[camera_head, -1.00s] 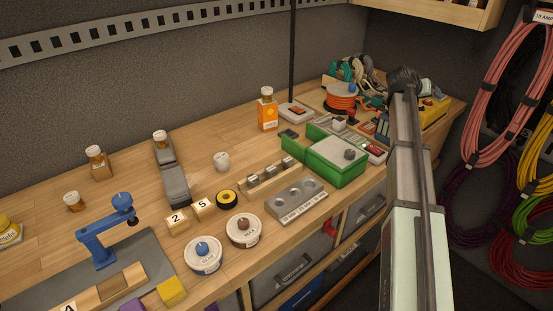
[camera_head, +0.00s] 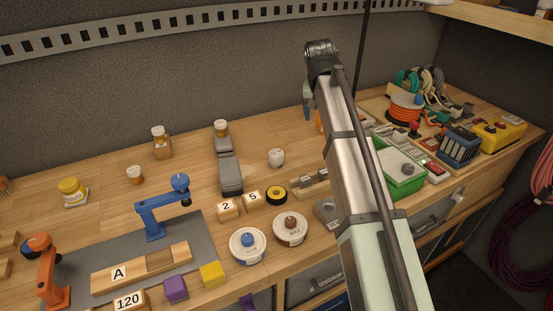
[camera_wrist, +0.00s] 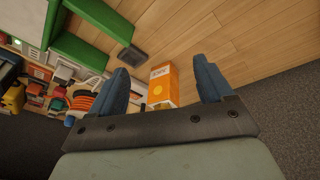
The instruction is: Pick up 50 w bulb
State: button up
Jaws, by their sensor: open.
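No label reading 50 w is legible, so I cannot tell for certain which thing is the 50 w bulb. An orange and white box (camera_wrist: 164,86) stands on the bench in the wrist view, its print too small to read. In the head view only a sliver of the orange box (camera_head: 319,123) shows beside my arm. My gripper (camera_wrist: 161,64) is open and empty, its blue fingers on either side of the box in the picture. I cannot tell how far they are from it. In the head view one blue finger (camera_head: 307,102) shows; the rest is hidden.
A bottle on a wooden block (camera_head: 160,143), a white jar (camera_head: 277,158) and a grey stand (camera_head: 230,175) are left of my arm. A green box (camera_head: 405,178) and an orange cable spool (camera_head: 404,109) are right. The bench behind the jar is clear.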

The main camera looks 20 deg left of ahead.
jog(key=s+a+r+n+g+y, duration=0.1)
jog(key=s+a+n+g, duration=0.1)
jog(key=s+a, duration=0.85)
send_over(276, 152)
jog(key=s, duration=0.1)
jog(key=shift+n, duration=0.3)
jog(key=f, duration=0.7)
jog(key=shift+s+d+f, duration=0.2)
jog(key=shift+d+f, duration=0.05)
jog(key=shift+f, duration=0.15)
jog(key=shift+w+a+f, duration=0.1)
jog(key=shift+w+f, duration=0.1)
jog(key=shift+f, duration=0.7)
jog(key=shift+w+a+f, duration=0.1)
jog(key=shift+w+f, duration=0.1)
jog(key=shift+f, duration=0.75)
jog(key=shift+w+f, duration=0.2)
jog(key=shift+f, duration=0.7)
jog(key=shift+c, duration=0.4)
jog(key=c, duration=1.1)
